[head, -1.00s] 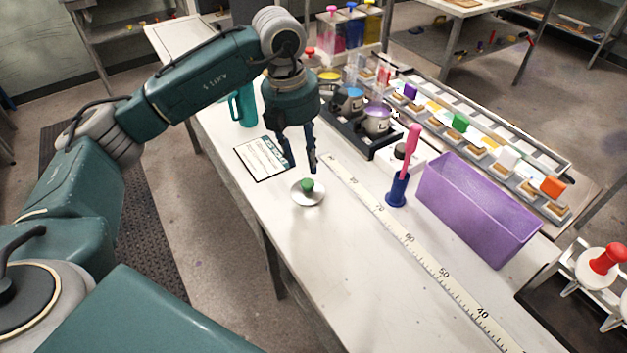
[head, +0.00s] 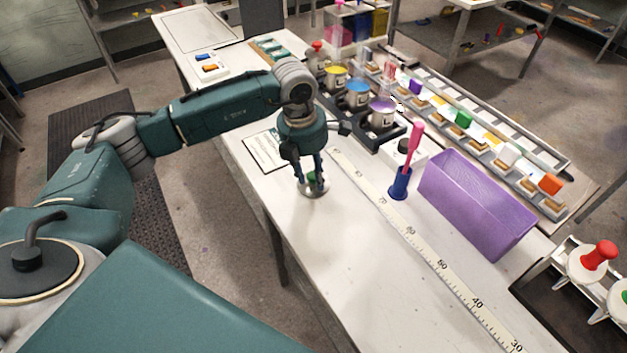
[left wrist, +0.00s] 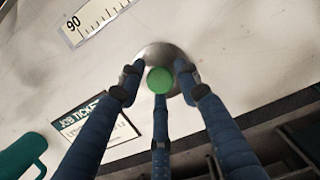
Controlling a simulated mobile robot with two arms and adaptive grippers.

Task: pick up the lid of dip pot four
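A round silver-grey lid (head: 314,193) with a green knob (head: 311,175) lies on the white table in the head view. In the left wrist view, the green knob (left wrist: 160,80) sits in the middle of the lid's disc (left wrist: 160,52). My left gripper (head: 312,181) is right over the lid, pointing down. The fingers partly hide the lid in the head view. My right gripper is not in view.
A job ticket (head: 265,151) lies beside the lid. A long ruler (head: 410,233) runs along the table. Pots with coloured contents (head: 382,113) stand behind, near a blue holder with a pink-handled tool (head: 399,184) and a purple bin (head: 476,205). A red-knobbed lid (head: 597,258) sits on a rack at right.

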